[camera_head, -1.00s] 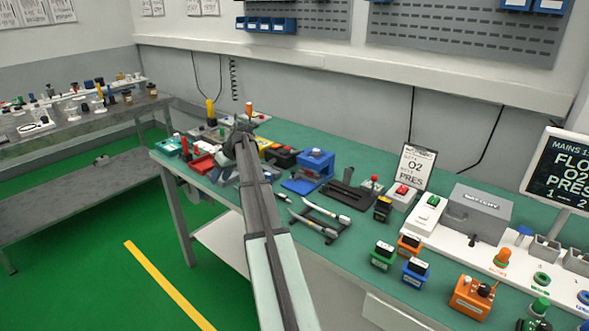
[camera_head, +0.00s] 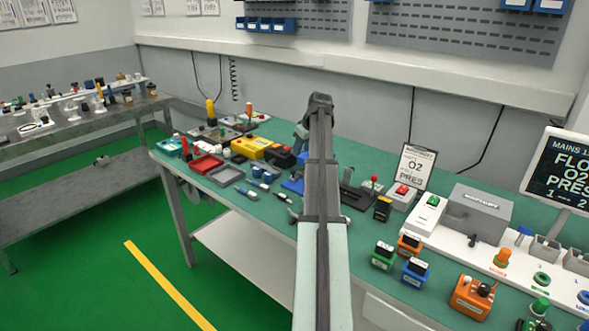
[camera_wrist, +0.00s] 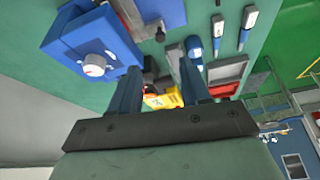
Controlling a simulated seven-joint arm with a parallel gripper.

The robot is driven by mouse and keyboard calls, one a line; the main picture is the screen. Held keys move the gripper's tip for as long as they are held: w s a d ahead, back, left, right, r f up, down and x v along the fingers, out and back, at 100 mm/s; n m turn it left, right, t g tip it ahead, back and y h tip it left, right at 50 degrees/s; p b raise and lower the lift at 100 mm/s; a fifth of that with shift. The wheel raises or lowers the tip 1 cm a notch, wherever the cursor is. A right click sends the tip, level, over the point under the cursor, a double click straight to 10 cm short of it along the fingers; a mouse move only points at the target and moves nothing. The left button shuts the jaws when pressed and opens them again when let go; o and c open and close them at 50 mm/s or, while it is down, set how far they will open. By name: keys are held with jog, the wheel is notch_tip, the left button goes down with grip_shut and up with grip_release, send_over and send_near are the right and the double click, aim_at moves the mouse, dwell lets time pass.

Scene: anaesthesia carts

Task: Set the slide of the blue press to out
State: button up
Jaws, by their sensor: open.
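The blue press is mostly hidden behind my arm in the head view, where only a blue part (camera_head: 293,185) shows at the arm's left side. In the wrist view a blue box (camera_wrist: 88,45), apparently the press body, stands at upper left with a round pale knob (camera_wrist: 94,65). A grey bar (camera_wrist: 130,14) lies beside it; I cannot tell whether this is the slide or its position. My gripper (camera_wrist: 159,68) is open, with nothing held between its fingers. It is beside the blue box, which lies left of the fingers. In the head view my arm hides the fingertips.
A yellow box (camera_head: 251,147), a red tray (camera_head: 206,164) and a grey tray (camera_head: 226,175) lie left of my arm. A black-and-yellow block (camera_head: 383,208) and a sign (camera_head: 414,166) stand to the right. Small pens lie near the front edge.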

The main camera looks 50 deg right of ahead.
aim_at(293, 171)
jog(key=x, duration=1.1)
jog(key=shift+w+f, duration=0.15)
jog(key=shift+c, duration=0.2)
grip_shut()
